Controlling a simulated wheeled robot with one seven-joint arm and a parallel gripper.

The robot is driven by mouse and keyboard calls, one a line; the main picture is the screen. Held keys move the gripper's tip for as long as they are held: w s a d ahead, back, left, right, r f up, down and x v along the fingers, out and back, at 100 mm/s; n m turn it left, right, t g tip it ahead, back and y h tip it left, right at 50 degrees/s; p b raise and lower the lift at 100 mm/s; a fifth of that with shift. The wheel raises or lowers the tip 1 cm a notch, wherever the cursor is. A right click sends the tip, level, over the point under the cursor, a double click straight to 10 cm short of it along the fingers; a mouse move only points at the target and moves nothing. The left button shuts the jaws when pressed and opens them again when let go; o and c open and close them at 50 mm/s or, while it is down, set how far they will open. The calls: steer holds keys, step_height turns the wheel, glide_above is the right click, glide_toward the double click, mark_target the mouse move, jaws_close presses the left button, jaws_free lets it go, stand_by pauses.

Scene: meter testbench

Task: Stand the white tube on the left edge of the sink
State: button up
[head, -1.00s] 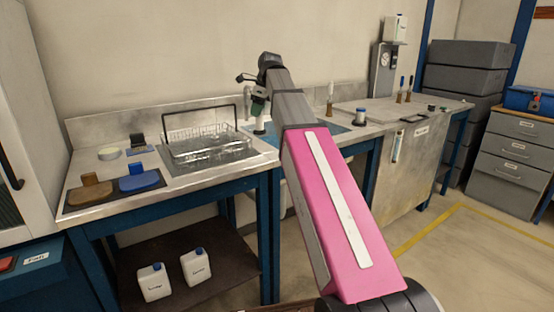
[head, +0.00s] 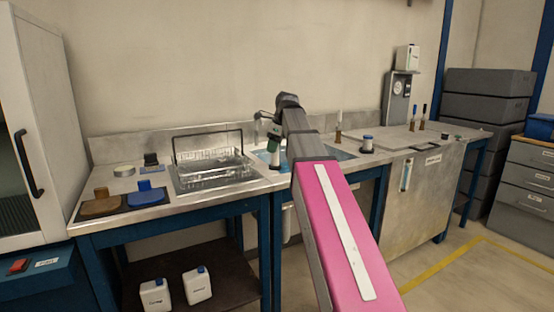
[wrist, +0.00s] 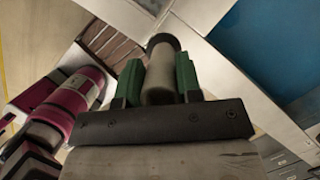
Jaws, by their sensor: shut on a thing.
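The white tube (head: 274,156) is upright in the head view, with a dark lower end, in front of the left part of the blue sink (head: 262,156). My gripper (head: 273,134) is shut on its upper part. In the wrist view the tube (wrist: 158,78) sits between the two green fingers of my gripper (wrist: 158,80), its dark end pointing away. The sink's blue basin (wrist: 270,42) lies to the right there, with the pale rim (wrist: 200,45) beside it. I cannot tell whether the tube's foot touches the rim. My arm hides part of the sink.
A wire rack (head: 215,166) with a raised handle stands left of the sink. Brown (head: 101,205) and blue (head: 147,195) blocks lie farther left.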

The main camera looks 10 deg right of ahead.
mark_target(277, 157)
steer(key=shift+w+d+f, duration=0.25)
steer(key=shift+d+f, duration=0.15)
steer(key=shift+d, duration=0.25)
steer(key=shift+f, duration=2.05)
steer(key=o, duration=1)
steer(key=shift+f, duration=0.1)
steer(key=v, duration=1.2)
steer(key=shift+d, duration=0.1)
